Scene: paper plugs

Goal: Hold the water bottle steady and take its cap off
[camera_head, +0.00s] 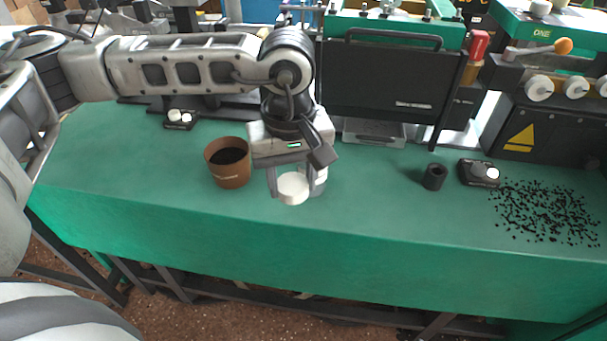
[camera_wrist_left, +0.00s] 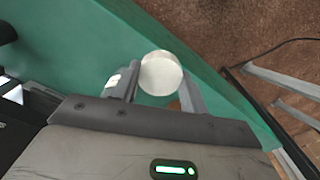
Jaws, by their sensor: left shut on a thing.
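I cannot tell whether the cap still touches the bottle. My right gripper is not in view.
A brown cup (camera_head: 230,175) with dark contents stands close left of my left gripper on the green bench (camera_head: 390,220). A small black cylinder (camera_head: 434,177), a black switch box (camera_head: 479,173) and scattered black bits (camera_head: 545,212) lie to the right. Machines line the back.

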